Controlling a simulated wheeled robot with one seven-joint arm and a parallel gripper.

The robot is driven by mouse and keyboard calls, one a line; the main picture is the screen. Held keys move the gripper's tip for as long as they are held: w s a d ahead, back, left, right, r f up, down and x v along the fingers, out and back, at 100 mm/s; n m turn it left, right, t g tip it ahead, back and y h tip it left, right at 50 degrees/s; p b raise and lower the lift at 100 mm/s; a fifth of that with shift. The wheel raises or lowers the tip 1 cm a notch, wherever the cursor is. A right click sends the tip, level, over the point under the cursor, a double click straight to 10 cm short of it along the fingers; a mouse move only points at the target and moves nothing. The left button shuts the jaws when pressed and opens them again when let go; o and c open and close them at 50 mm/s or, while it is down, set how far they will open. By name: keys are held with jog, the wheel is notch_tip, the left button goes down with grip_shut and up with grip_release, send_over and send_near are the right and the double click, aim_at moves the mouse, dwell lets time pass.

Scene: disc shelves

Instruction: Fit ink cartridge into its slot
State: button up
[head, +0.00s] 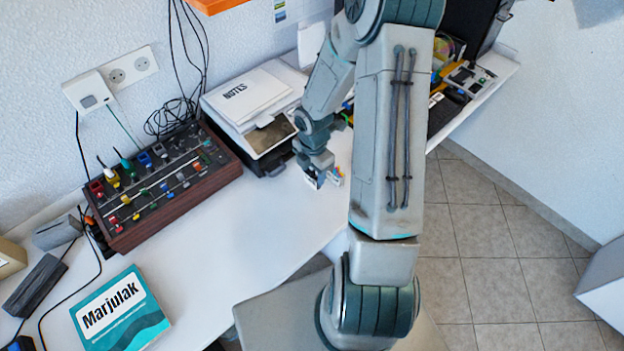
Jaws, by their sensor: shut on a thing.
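My gripper (318,178) is low over the white desk, to the right of the printer's front corner. It is shut on a small white thing with blue and orange marks, which looks like the ink cartridge (336,176). My own arm and fingers partly cover it, and I cannot tell whether it touches the desk. The printer (275,137) is white and dark grey, with an opening at its front right. A cartridge slot cannot be made out from here.
A notes pad (245,95) lies on the printer. A wooden-sided mixer panel (165,185) with coloured plugs stands at left. A teal book (121,312) lies in front of it. Clear desk lies between the book and my gripper.

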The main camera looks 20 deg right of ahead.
aim_at(312, 175)
jog(key=shift+w+a+f, duration=0.1)
jog(key=shift+a+f, duration=0.1)
jog(key=shift+f, duration=1.95)
jog(key=shift+f, duration=0.1)
jog(key=shift+f, duration=0.1)
jog(key=o, duration=1)
jog(key=shift+c, duration=0.2)
